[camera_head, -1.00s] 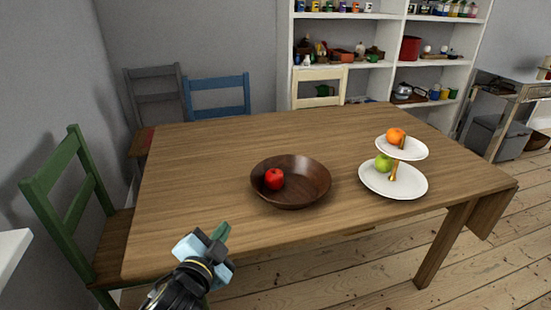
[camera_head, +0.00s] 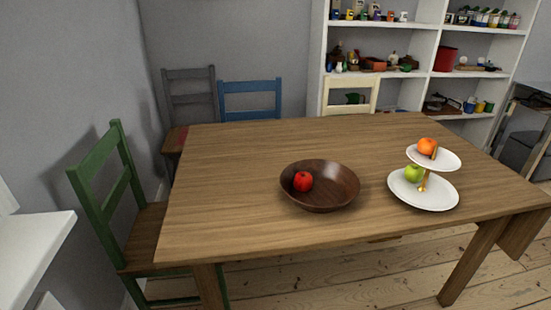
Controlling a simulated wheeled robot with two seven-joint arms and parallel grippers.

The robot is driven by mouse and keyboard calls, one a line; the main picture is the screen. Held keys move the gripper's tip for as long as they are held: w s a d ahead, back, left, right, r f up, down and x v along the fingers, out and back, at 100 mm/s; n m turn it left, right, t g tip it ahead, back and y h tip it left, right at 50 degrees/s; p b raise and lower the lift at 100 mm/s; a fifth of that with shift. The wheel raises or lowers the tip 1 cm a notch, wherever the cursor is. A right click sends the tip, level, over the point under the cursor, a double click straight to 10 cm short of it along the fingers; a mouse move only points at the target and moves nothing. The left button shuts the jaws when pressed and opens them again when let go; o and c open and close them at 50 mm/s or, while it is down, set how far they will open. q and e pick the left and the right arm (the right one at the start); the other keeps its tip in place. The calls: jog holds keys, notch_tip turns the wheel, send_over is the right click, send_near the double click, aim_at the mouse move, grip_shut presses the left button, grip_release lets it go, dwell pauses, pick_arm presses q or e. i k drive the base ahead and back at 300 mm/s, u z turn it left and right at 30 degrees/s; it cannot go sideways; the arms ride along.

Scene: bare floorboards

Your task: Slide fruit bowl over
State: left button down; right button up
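The fruit bowl (camera_head: 333,193) is round, dark brown and wooden. A gap of bare table separates bowl and stand. Neither of my grippers is in view.
A green chair (camera_head: 118,200) stands at the table's left end. Grey (camera_head: 190,95), blue (camera_head: 250,98) and cream (camera_head: 350,95) chairs stand behind it. A white ledge (camera_head: 35,245) is at the lower left. The table left of the bowl is clear.

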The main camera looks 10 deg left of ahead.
aim_at(335, 185)
jog(key=u, duration=0.5)
jog(key=i, duration=0.65)
jog(key=z, duration=1.45)
